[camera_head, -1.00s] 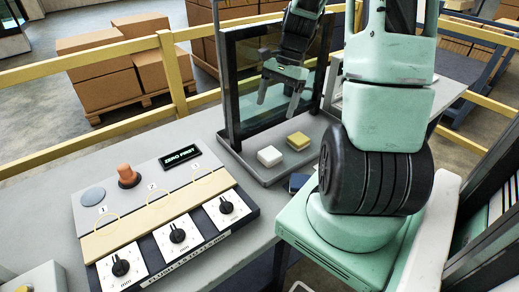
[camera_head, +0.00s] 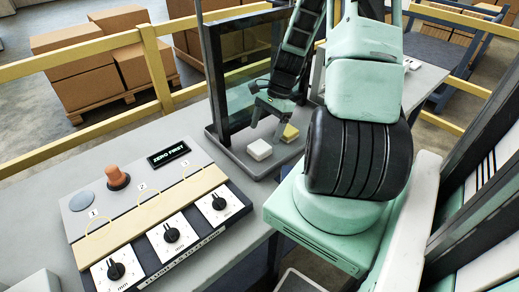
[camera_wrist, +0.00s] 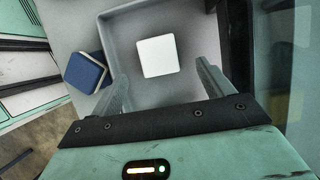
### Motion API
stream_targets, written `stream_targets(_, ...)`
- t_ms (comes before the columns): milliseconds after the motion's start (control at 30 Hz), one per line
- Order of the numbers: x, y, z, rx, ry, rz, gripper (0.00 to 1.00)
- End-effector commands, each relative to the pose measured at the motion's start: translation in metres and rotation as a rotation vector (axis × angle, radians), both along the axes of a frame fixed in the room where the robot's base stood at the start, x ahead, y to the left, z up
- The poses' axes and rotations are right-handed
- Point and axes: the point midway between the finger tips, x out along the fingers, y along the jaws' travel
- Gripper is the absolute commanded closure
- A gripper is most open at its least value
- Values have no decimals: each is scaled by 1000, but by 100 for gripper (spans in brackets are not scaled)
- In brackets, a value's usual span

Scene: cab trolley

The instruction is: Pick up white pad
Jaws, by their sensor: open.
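The white pad (camera_head: 259,149) is a small rounded square block on the grey tray at the foot of the dark glass panel. In the wrist view the white pad (camera_wrist: 158,56) lies flat, ahead of and between my spread fingers. My gripper (camera_head: 266,130) is open and empty, just above and behind the pad in the head view. Its fingers also show in the wrist view (camera_wrist: 161,70), apart from the pad. The yellow pad (camera_head: 289,132) sits right of the white pad, partly beside my finger in the picture.
The dark framed panel (camera_head: 240,75) stands upright at the tray's back. The tray has a raised rim (camera_wrist: 103,40). A blue block (camera_wrist: 86,72) lies just outside it. A dial console (camera_head: 150,215) with an orange knob (camera_head: 117,176) fills the table's left.

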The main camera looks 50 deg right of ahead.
Motion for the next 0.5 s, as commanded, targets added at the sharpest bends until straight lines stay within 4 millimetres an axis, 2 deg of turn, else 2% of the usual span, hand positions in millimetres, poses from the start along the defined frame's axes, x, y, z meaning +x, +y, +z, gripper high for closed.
stream_targets(500,3,22,-48,0,-1,2,20)
